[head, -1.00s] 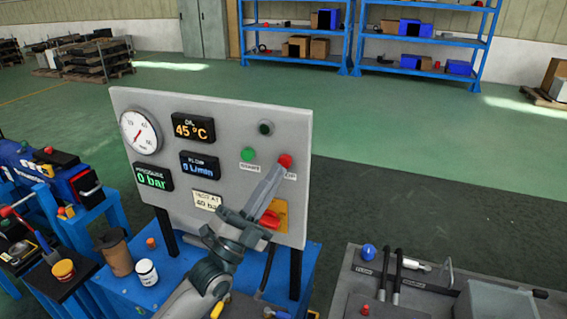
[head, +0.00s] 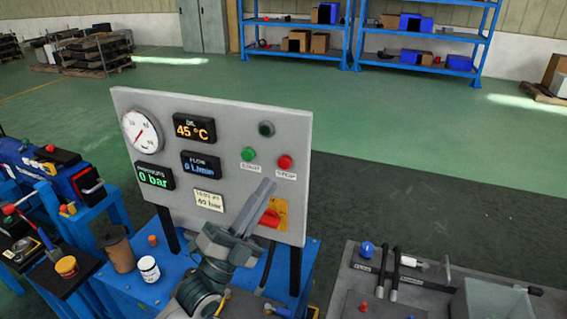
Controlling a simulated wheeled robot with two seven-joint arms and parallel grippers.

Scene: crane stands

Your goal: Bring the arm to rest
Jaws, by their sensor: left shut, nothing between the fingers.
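My left gripper (head: 262,196) is in the middle of the head view, in front of the grey control panel (head: 225,120). Its fingers are shut with nothing between them and point up and to the right. It overlaps the lower part of the panel, near a red rotary handle on a yellow plate (head: 281,214); I cannot tell whether it touches. The green button (head: 248,154) and red button (head: 285,162) above it are uncovered. My right gripper is not in view.
The panel stands on a blue bench (head: 140,292) with a brown cup (head: 119,250) and a white jar (head: 148,270). A grey console with levers (head: 440,295) is at the lower right. Blue stands with tools (head: 45,180) are at left.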

